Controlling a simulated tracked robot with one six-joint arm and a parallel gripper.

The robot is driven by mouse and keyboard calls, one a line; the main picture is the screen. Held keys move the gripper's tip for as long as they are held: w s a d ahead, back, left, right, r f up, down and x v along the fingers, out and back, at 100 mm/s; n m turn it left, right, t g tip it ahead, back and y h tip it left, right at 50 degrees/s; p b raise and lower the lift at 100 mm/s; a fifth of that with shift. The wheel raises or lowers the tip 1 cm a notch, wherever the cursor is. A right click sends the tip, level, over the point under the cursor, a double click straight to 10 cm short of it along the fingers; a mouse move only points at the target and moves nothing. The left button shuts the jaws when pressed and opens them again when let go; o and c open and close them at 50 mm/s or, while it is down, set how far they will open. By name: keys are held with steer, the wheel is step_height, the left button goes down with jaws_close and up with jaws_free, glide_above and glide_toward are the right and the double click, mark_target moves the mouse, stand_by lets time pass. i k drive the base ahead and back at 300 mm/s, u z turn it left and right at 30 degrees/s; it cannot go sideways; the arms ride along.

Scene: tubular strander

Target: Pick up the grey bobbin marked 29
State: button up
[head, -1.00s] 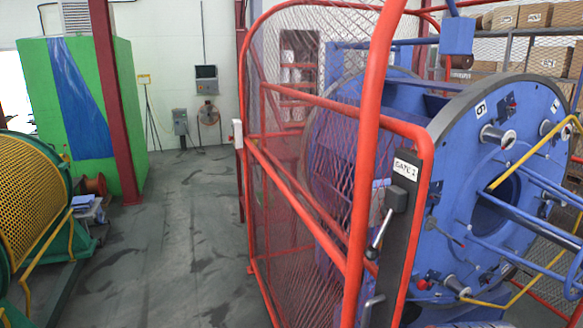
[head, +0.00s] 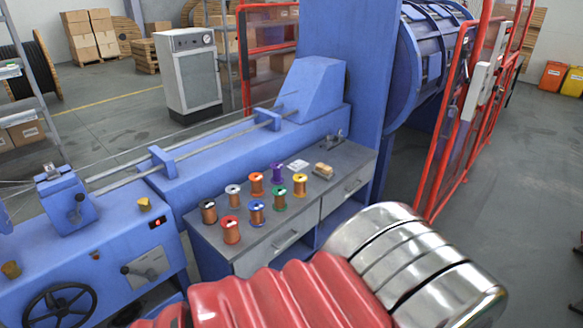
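Several small copper-wound bobbins with coloured flanges stand upright on the grey top of a blue bench (head: 345,160). A bobbin with a pale grey-looking flange (head: 233,196) stands at the back left of the group, between a dark-topped bobbin (head: 208,212) and an orange one (head: 257,184). The others are a red (head: 230,230), a blue (head: 256,212), a green (head: 279,201), a purple (head: 277,173) and a yellow bobbin (head: 299,185). No number can be read, so I cannot confirm which is 29. My gripper is not in view.
A blue machine bed (head: 215,155) with rods runs behind the bench. A control panel with a black handwheel (head: 60,306) is at left. Red mesh guards (head: 455,140) stand at right, with open floor beyond.

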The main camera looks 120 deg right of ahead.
mark_target(232, 191)
steer(key=z, duration=1.1)
steer(key=k, duration=0.6)
steer(key=z, duration=2.65)
